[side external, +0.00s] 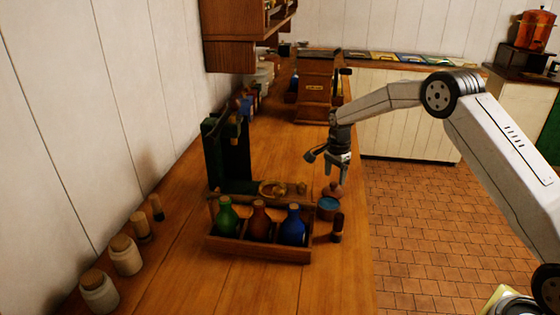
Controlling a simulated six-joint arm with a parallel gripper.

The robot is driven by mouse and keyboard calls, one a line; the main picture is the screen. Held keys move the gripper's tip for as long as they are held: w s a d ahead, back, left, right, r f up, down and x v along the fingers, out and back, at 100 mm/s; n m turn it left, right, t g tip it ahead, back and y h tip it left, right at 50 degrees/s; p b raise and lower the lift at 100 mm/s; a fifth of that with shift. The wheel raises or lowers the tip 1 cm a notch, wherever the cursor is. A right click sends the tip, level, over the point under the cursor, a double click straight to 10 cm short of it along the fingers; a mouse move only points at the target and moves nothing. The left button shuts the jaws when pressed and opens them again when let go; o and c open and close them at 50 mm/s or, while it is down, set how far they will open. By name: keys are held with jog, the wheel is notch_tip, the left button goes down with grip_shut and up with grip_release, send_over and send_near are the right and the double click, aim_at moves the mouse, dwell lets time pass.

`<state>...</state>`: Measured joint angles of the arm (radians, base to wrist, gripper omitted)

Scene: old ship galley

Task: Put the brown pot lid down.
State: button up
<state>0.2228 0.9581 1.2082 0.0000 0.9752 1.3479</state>
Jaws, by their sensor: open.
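The brown pot lid (333,189) is a small domed lid at the right side of the wooden counter. It sits at the top of a small blue pot (327,206); whether it rests fully on the rim is too small to tell. My gripper (338,178) points down just above the lid, with its fingers open. At this size I cannot tell whether the fingertips touch the lid's knob.
A wooden carrier (262,248) with green, brown and blue bottles stands left of the pot. A small dark bottle (337,228) is close in front. Corked jars (125,255) line the wall. The counter's right edge is near; its front middle is clear.

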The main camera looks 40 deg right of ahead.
aim_at(334, 185)
notch_tip(334, 185, up, 9)
jog(key=shift+f, duration=0.15)
dwell(0.8)
jog(key=s+a+f+n+t, duration=0.1)
jog(key=s+a+n, duration=0.3)
jog(key=s, duration=0.5)
jog(key=s+a+n, duration=0.4)
jog(key=s+n, duration=0.4)
jog(key=s, duration=0.1)
jog(key=s+a+f+n+t, duration=0.1)
jog(key=s+a+n, duration=0.3)
jog(key=s, duration=0.6)
jog(key=shift+a+f+n+t, duration=0.3)
jog(key=shift+a+f+n, duration=0.05)
jog(key=shift+n, duration=0.65)
